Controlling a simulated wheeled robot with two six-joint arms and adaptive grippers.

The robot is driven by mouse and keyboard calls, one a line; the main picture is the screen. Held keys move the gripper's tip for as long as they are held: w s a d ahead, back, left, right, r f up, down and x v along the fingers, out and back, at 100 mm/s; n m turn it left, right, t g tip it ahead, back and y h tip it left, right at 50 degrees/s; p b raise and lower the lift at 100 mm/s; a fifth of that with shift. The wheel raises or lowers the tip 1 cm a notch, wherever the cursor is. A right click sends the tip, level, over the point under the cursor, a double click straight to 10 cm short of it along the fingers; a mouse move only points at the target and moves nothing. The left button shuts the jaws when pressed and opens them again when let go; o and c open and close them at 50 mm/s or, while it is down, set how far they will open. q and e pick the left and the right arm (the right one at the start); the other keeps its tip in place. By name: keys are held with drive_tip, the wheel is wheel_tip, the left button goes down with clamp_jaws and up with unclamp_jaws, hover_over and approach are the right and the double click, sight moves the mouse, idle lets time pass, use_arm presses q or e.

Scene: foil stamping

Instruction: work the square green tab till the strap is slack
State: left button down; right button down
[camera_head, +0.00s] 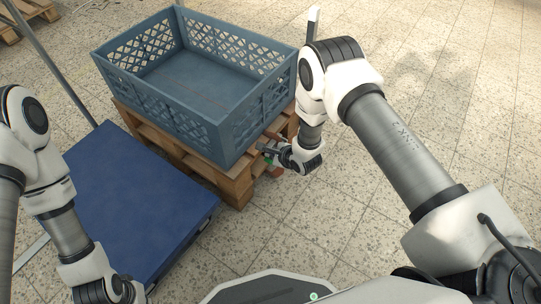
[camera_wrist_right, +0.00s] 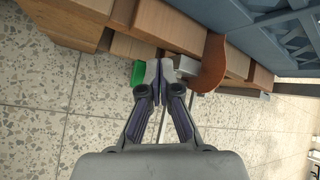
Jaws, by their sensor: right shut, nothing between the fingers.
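The green tab (camera_wrist_right: 138,73) is beside the pallet, just left of my right gripper's fingertips in the right wrist view. My right gripper (camera_wrist_right: 159,72) is shut with nothing between its fingers; its tips are next to the tab, and I cannot tell whether they touch it. In the head view the right gripper (camera_head: 266,149) is at the pallet's right side. A grey metal piece (camera_wrist_right: 187,66) and an orange-brown curved piece (camera_wrist_right: 212,65) are right of the fingertips. I cannot tell whether either belongs to the strap, or how tight it is.
A blue-grey crate (camera_head: 228,139) stands on a wooden pallet (camera_head: 232,186). A dark blue platform (camera_head: 130,205) lies left of the pallet. Tiled floor (camera_head: 470,110) is open to the right. Another pallet (camera_head: 12,28) shows at the top left.

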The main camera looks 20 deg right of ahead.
drive_tip(key=shift+r, duration=0.4)
wheel_tip(320, 180, up, 5)
drive_tip(key=p, duration=0.5)
drive_tip(key=shift+r, duration=0.1)
drive_tip(key=shift+w, duration=0.1)
idle(0.5)
